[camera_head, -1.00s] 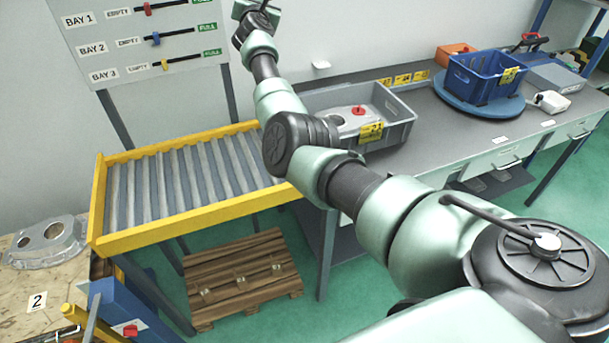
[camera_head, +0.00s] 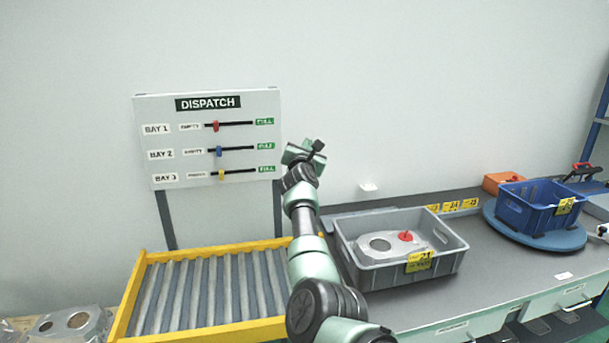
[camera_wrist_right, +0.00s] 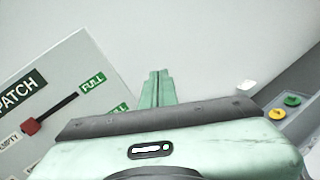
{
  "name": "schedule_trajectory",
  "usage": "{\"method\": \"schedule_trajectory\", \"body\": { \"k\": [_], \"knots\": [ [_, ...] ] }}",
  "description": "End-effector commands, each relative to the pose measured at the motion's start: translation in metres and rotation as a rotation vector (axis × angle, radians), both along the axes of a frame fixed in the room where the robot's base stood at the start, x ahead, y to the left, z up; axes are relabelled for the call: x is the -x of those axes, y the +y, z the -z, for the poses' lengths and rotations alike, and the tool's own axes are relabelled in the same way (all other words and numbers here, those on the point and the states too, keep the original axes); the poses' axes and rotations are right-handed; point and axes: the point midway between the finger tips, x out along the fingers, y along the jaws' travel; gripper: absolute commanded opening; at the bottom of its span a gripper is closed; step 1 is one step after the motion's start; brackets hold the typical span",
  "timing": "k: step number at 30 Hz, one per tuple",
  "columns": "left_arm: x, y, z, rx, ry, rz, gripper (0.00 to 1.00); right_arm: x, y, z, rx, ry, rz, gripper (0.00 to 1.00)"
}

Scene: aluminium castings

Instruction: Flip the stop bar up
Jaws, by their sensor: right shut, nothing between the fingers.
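My right gripper (camera_head: 318,146) is raised in front of the wall, just right of the dispatch board. In the right wrist view its green fingers (camera_wrist_right: 157,88) are together with nothing between them. The roller conveyor (camera_head: 140,290) has a yellow frame and grey rollers, and stands below and left of my right gripper. My right arm hides part of its right end. I cannot pick out a separate stop bar on it; its near edge is a yellow rail. My left gripper is not in view.
The dispatch board (camera_head: 190,107) has red, blue and yellow sliders. A grey crate (camera_head: 345,240) holding a casting (camera_head: 360,245) with a red knob stands on the bench (camera_head: 500,270). A blue crate (camera_head: 540,220) sits on a blue turntable (camera_head: 498,228). Another casting (camera_head: 55,335) lies lower left.

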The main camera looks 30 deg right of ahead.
Motion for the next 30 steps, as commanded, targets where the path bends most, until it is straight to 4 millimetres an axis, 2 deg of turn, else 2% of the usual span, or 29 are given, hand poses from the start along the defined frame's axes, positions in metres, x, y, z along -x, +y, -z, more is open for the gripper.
{"method": "schedule_trajectory", "body": {
  "k": [1,5,12,25,26,30],
  "knots": [
    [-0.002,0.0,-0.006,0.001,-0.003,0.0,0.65,0.007,0.003,0.003,-0.004,0.001,0.003,0.0],
    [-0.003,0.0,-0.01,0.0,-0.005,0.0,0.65,0.022,0.016,0.016,-0.003,0.001,0.002,0.0],
    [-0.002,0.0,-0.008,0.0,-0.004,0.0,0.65,0.047,0.035,0.038,0.002,0.002,0.002,0.0],
    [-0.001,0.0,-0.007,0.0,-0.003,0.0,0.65,0.054,0.041,0.042,0.001,0.002,0.002,0.0],
    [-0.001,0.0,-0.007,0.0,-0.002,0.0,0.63,0.054,0.041,0.042,0.001,0.002,0.002,0.0],
    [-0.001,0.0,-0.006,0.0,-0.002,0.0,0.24,0.059,0.04,0.049,0.091,0.032,0.007,0.0]
  ]
}}
